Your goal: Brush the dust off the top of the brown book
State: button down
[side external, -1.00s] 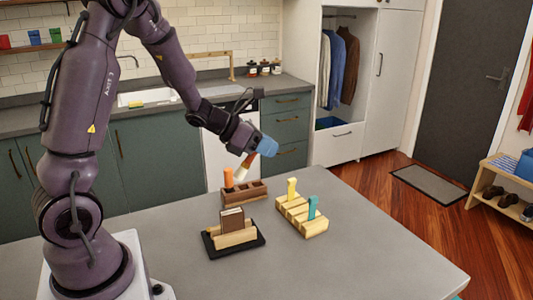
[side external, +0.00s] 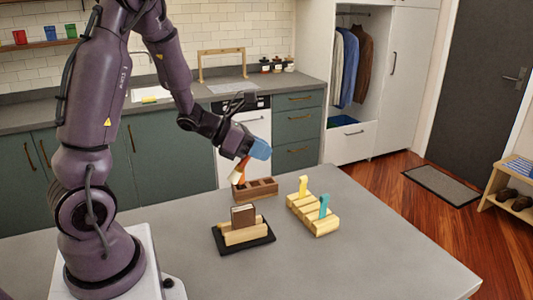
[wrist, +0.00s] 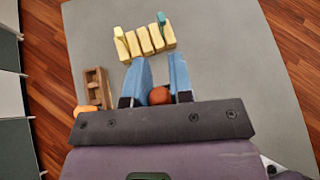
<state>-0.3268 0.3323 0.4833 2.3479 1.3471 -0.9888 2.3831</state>
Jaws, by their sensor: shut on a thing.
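The brown book (side external: 242,216) stands upright in a light wooden holder (side external: 246,236) on a black tray (side external: 270,237) on the grey table. Dust on its top is too small to make out. My gripper (side external: 258,150), with blue fingers, is shut on a brush (side external: 245,163) with a reddish-brown handle and pale bristles. The brush tilts down to the left, above and behind the book and apart from it. In the wrist view, the handle's round end (wrist: 159,96) shows between my fingers (wrist: 160,72); the bristles and book are hidden.
A dark wooden block with slots (side external: 262,188) stands behind the book; an orange piece (wrist: 86,110) shows at its end in the wrist view. A slotted yellow rack (side external: 314,218) with yellow and teal pieces is to the right. The front right of the table is clear.

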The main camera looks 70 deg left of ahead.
jog(key=shift+f, duration=2.85)
jog(key=shift+f, duration=0.7)
jog(key=shift+w+d+f, duration=0.1)
jog(key=shift+w+d, duration=0.1)
jog(key=shift+w, duration=0.95)
jog(key=shift+w+d+f, duration=0.1)
jog(key=shift+w+d, duration=0.1)
jog(key=shift+w, duration=0.95)
dwell(1.2)
notch_tip(320, 180, up, 6)
dwell(0.7)
